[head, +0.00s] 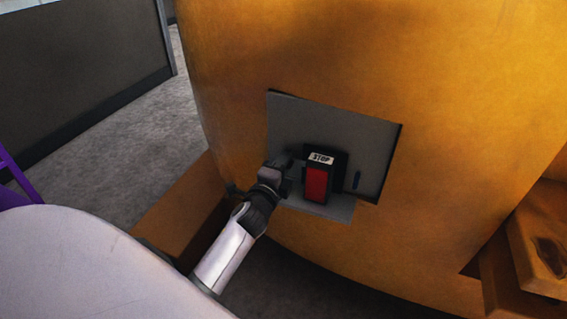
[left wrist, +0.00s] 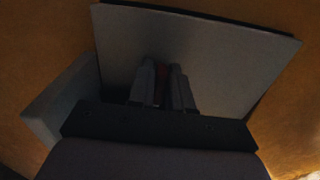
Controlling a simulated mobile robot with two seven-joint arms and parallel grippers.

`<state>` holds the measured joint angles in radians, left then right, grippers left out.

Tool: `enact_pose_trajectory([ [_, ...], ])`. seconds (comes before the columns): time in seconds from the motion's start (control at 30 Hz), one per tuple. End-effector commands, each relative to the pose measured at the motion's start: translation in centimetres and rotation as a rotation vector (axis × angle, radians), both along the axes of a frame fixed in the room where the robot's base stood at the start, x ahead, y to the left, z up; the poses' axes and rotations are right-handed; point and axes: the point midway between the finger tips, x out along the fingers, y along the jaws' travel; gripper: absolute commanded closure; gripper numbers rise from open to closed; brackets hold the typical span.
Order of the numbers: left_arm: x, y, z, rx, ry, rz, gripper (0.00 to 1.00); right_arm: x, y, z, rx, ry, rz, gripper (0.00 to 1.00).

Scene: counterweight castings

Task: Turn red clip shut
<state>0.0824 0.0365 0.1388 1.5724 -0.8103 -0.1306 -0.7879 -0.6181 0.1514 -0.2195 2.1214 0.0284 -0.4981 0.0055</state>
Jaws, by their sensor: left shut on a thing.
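My left gripper (head: 285,168) is at the grey plate, just left of the block labelled STOP in the head view. In the left wrist view its two fingers (left wrist: 162,86) are closed around a narrow dark red piece, the red clip (left wrist: 161,82), close against the plate. The gripper hides the clip in the head view, and the wrist view is dark. I cannot tell how far the clip is turned. My right gripper is in neither view.
The grey plate (head: 375,145) is on a large orange casting (head: 450,90), with a grey ledge (head: 335,208) below. A black block with a red front (head: 317,185) stands right beside my left gripper. Wooden beams (head: 540,240) lie at the right; grey floor (head: 150,140) shows left.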

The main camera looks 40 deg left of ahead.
Motion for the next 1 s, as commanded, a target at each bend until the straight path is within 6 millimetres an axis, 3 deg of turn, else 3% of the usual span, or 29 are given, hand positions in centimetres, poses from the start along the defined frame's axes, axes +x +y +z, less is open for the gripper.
enact_pose_trajectory([
  [0.67, -0.04, -0.03, -0.16, -0.067, -0.013, 0.000, 1.00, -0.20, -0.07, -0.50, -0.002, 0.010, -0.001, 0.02],
  [0.7, -0.04, -0.03, -0.17, -0.067, -0.013, 0.000, 0.74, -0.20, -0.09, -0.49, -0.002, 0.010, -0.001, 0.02],
  [0.73, -0.04, -0.04, -0.16, -0.067, -0.013, 0.000, 0.65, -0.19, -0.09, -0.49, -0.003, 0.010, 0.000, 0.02],
  [1.0, -0.03, -0.02, -0.09, -0.062, -0.014, 0.000, 0.62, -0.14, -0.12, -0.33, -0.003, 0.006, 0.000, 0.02],
])
